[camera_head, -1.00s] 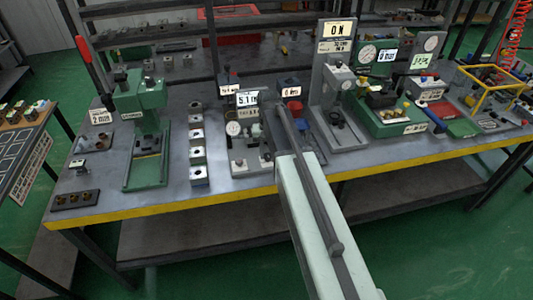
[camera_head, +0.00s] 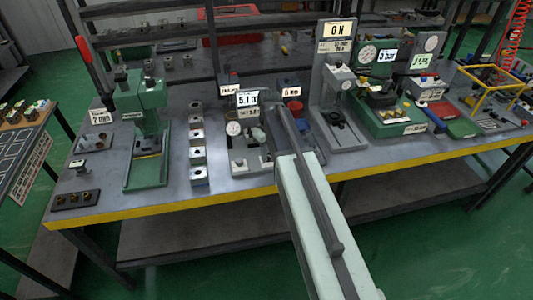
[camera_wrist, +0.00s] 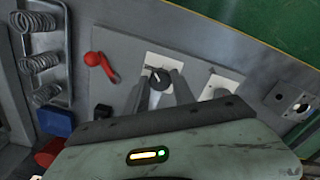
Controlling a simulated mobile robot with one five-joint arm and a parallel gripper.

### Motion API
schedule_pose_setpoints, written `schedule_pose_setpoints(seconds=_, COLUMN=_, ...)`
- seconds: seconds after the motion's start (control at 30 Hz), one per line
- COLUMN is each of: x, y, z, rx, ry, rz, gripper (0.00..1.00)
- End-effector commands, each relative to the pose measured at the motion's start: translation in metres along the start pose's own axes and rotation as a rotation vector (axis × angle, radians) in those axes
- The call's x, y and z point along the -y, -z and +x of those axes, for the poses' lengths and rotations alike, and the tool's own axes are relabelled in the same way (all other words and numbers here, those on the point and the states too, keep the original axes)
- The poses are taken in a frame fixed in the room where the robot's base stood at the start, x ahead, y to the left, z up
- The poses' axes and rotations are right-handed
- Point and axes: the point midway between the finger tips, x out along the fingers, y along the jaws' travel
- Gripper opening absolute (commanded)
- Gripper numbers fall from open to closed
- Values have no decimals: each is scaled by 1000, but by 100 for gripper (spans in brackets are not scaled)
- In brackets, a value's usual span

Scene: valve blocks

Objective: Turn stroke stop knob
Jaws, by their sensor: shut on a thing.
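In the wrist view a small round dark knob (camera_wrist: 158,78) with a white pointer line sits on a white plate on a grey panel. My gripper (camera_wrist: 161,84) reaches the knob from below in that picture, with one grey finger on each side, and is shut on it. The pointer line slants up to the left. The gripper tips and the knob are hidden there.
Beside the knob in the wrist view are a red lever (camera_wrist: 101,65), coil springs (camera_wrist: 38,58) on a rack, a blue block (camera_wrist: 56,121) and a second white plate (camera_wrist: 217,86). In the head view a green press (camera_head: 143,120) stands left and a tall grey stand (camera_head: 335,90) right.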

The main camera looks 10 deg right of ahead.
Motion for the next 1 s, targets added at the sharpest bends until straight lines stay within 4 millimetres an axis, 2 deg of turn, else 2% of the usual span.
schedule_pose_setpoints(seconds=0.23, x=0, y=0, z=0, rx=-1, ry=1, rz=-65, gripper=0)
schedule_pose_setpoints(seconds=0.7, x=0, y=0, z=0, rx=0, ry=1, rz=-77, gripper=0)
schedule_pose_setpoints(seconds=0.73, x=0, y=0, z=0, rx=0, ry=1, rz=-77, gripper=36)
schedule_pose_setpoints(seconds=0.8, x=0, y=0, z=0, rx=0, ry=1, rz=-77, gripper=52)
schedule_pose_setpoints(seconds=1.0, x=-1, y=0, z=0, rx=0, ry=0, rz=-76, gripper=52)
